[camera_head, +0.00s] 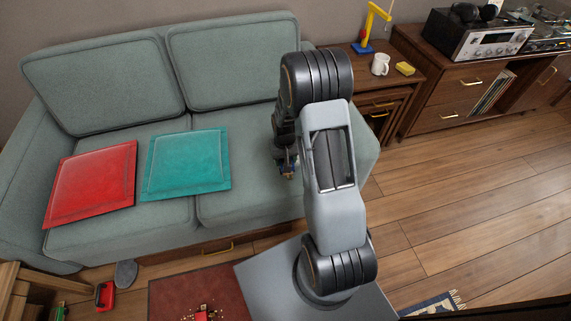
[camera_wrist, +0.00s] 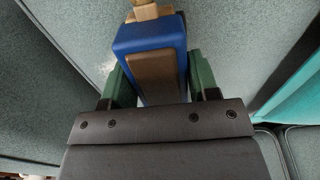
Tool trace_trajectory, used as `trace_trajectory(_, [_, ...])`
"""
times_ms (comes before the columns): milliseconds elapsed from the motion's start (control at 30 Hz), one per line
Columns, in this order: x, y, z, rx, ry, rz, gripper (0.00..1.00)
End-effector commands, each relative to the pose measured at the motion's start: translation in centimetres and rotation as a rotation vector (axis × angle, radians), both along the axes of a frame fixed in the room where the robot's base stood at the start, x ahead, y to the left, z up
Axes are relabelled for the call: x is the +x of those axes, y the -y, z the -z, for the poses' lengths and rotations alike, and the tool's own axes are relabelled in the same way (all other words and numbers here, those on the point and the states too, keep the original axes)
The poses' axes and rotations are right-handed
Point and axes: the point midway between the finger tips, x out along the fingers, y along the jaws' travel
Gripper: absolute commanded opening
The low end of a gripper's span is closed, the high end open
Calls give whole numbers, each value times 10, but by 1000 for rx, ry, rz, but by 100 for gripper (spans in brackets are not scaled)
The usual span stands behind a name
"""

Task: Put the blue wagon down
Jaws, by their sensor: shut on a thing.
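The blue wagon (camera_wrist: 135,40) shows in the wrist view between the two green finger pads of my gripper (camera_wrist: 160,85). It has a blue body with a brown face toward the camera and a tan wooden part at its far end. My gripper is shut on it. In the head view my gripper (camera_head: 287,165) hangs over the right part of the grey-green sofa (camera_head: 245,205), mostly hidden by my arm, and the wagon is hard to make out there. I cannot tell whether the wagon touches the seat.
A teal cushion (camera_head: 187,164) and a red cushion (camera_head: 92,183) lie on the sofa seat left of my gripper. Seat between teal cushion and gripper is clear.

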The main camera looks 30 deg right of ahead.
Motion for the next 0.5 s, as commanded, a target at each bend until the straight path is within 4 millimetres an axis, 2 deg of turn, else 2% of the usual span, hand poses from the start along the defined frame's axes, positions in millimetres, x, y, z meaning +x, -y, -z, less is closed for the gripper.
trace_trajectory(300, [6, 3, 38, 0, -2, 0, 29])
trace_trajectory(500, [6, 3, 38, 0, 0, 0, 29])
